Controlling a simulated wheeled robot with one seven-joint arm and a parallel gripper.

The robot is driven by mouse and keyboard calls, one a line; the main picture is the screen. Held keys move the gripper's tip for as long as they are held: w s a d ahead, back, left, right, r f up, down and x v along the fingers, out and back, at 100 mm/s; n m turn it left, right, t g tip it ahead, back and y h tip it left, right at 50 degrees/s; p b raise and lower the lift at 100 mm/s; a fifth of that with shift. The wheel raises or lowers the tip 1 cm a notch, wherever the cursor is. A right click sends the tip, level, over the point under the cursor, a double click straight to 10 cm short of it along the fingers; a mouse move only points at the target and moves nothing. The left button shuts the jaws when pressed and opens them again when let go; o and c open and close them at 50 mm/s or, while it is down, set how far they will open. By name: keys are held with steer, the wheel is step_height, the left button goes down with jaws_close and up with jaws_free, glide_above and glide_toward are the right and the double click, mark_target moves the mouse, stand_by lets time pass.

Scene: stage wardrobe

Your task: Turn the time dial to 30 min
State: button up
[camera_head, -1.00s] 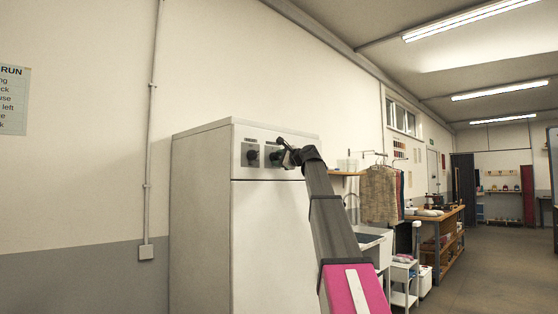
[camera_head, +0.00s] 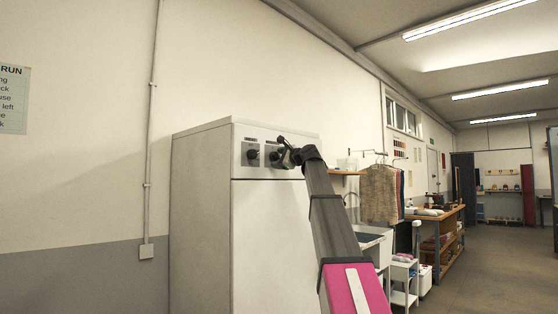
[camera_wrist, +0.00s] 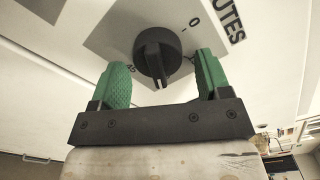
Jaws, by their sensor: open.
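The time dial (camera_wrist: 157,54) is a round black knob with a raised grip bar on a grey plate. Part of the word "MINUTES" shows on the plate, with a 0 mark beside the knob and another number, seemingly 45, near its lower left. In the wrist view my gripper (camera_wrist: 160,80) is open. Its green fingers stand on either side of the knob, with a visible gap on each side. In the head view my gripper (camera_head: 287,153) is at the right dial on the white cabinet's (camera_head: 275,245) upper panel and partly hides that dial.
A second black dial (camera_head: 252,154) sits to the left on the same panel. A sink (camera_head: 374,243), hanging clothes (camera_head: 380,193) and a workbench (camera_head: 440,225) stand to the right. The wall left of the cabinet is bare except for a pipe (camera_head: 150,130) and a notice (camera_head: 14,98).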

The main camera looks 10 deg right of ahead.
steer(key=v, duration=1)
steer(key=shift+s+d, duration=0.2)
steer(key=shift+s, duration=0.15)
steer(key=s+a+f+n+g+h, duration=0.1)
steer(key=a+f+n+g+h, duration=0.15)
steer(key=f, duration=2.15)
steer(key=a+f+n+g+h, duration=0.2)
steer(key=a+f+n+g, duration=0.15)
steer(key=f, duration=2.05)
steer(key=s+f+n+g+h, duration=0.1)
steer(key=s+f+n, duration=0.1)
steer(key=s+f, duration=0.35)
steer(key=s+a+f+n+g+h, duration=0.1)
steer(key=s+f+g, duration=0.1)
steer(key=f, duration=0.7)
steer(key=s+f+n+g+h, duration=0.15)
steer(key=s+f, duration=0.25)
steer(key=f, duration=0.4)
steer(key=s+f+n+g+h, duration=0.2)
steer(key=s+f+n+g, duration=0.2)
steer(key=s+f, duration=1.1)
steer(key=shift+s+f+n+h, duration=0.2)
steer(key=shift+s+n+h, duration=0.1)
steer(key=shift+s+n, duration=0.85)
